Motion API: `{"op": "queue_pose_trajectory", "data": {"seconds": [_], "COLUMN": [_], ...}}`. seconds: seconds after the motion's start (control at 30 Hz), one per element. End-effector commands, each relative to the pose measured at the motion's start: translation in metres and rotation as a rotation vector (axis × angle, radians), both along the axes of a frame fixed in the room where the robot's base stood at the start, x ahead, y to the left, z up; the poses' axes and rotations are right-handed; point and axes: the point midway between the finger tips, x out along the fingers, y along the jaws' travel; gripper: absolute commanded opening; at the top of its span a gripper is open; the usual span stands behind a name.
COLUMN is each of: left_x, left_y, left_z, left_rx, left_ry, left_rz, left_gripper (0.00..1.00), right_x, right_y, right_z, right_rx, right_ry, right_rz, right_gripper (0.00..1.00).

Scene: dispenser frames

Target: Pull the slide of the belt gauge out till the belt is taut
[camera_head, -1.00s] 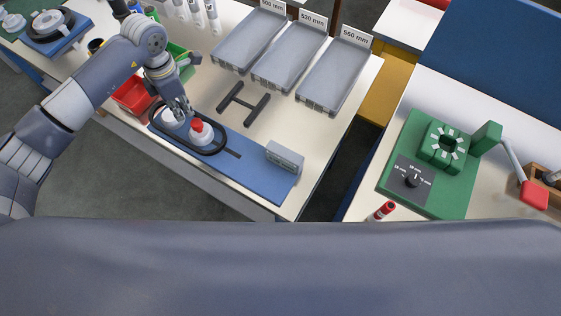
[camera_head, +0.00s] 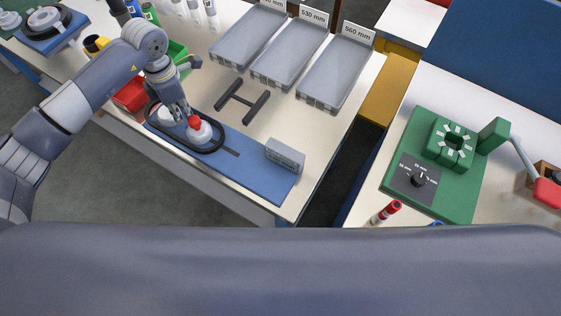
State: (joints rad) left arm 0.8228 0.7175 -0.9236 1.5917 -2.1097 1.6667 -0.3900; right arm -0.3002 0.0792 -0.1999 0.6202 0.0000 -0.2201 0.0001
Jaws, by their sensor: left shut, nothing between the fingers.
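The belt gauge has a long blue base (camera_head: 246,174) on the near side of the white table. A black belt (camera_head: 208,150) loops around two pale pulleys at its left end. The right pulley carries a red-topped knob (camera_head: 195,123). A dark slot (camera_head: 232,151) runs to the right of the belt, and a grey box (camera_head: 285,155) stands at the base's right end. My left gripper (camera_head: 184,114) is shut and empty, pointing down just left of the red knob. I cannot tell whether it touches the knob. The left pulley is partly hidden behind it. My right gripper is not in view.
Grey trays (camera_head: 336,72) with length labels stand at the back of the table. Red (camera_head: 131,96) and green bins sit left. A green fixture (camera_head: 440,160) is on the right table, across a gap.

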Motion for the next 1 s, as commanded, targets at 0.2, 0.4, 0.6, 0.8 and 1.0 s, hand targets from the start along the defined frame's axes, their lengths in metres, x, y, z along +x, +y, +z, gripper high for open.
{"op": "queue_pose_trajectory", "data": {"seconds": [0.2,0.4,0.6,0.8,1.0], "left_x": [0.000,-0.001,-0.004,-0.007,-0.009], "left_y": [0.000,-0.002,-0.007,-0.011,-0.016], "left_z": [0.000,0.000,0.000,0.000,0.000], "left_rx": [0.000,0.000,-0.001,-0.001,-0.001], "left_ry": [0.000,0.001,0.002,0.002,0.002], "left_rz": [0.000,-0.001,-0.001,-0.001,-0.001], "left_gripper": [0.00,0.00,0.00,0.00,0.00], "right_x": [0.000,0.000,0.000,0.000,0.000], "right_y": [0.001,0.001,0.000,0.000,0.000], "right_z": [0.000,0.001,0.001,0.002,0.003], "right_rx": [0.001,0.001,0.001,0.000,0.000], "right_ry": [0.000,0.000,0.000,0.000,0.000], "right_rz": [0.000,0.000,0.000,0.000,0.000], "right_gripper": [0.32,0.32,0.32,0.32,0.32]}}
